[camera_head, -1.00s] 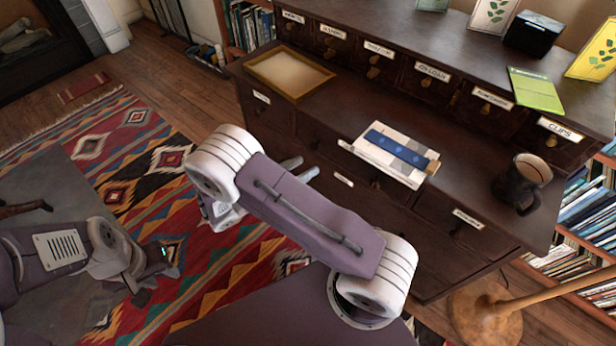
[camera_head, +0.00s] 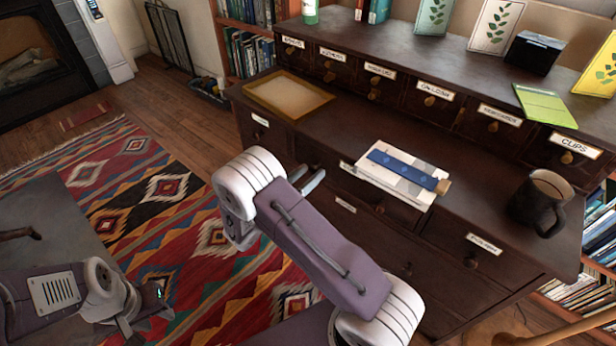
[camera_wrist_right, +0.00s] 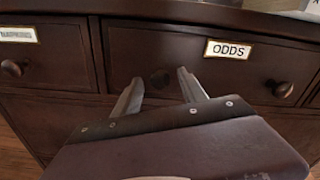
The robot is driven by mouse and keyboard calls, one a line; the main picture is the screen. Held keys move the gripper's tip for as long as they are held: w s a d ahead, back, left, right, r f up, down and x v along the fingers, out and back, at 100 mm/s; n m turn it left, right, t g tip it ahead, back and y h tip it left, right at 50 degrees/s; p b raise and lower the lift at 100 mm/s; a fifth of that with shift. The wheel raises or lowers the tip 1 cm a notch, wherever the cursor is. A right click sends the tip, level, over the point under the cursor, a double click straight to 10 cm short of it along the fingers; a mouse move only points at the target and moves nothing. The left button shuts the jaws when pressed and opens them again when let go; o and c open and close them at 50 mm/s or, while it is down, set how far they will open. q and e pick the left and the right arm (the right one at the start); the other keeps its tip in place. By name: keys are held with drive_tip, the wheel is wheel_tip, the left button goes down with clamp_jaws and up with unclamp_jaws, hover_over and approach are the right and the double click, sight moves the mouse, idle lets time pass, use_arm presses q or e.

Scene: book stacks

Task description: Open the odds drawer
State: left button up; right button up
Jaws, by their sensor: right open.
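The odds drawer (camera_wrist_right: 205,72) shows in the right wrist view as a dark wood front with a white "ODDS" label (camera_wrist_right: 228,49). It looks shut, flush with the cabinet. It has a dark round left knob (camera_wrist_right: 160,78) and a right knob (camera_wrist_right: 278,88). My right gripper (camera_wrist_right: 158,80) is open and empty, its fingertips on either side of the left knob; I cannot tell whether they touch it. In the head view my right gripper (camera_head: 314,180) is at the cabinet's middle drawer. My left gripper (camera_head: 150,308) is low at the left, over the rug, away from the cabinet.
On the cabinet ledge are a wooden tray (camera_head: 289,94), papers with a blue strip (camera_head: 402,172) and a dark mug (camera_head: 538,203). Small labelled drawers (camera_head: 431,101) line the back. Bookshelves flank the cabinet. The patterned rug (camera_head: 165,190) is open floor.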

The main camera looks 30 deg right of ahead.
clamp_jaws()
idle(1.4)
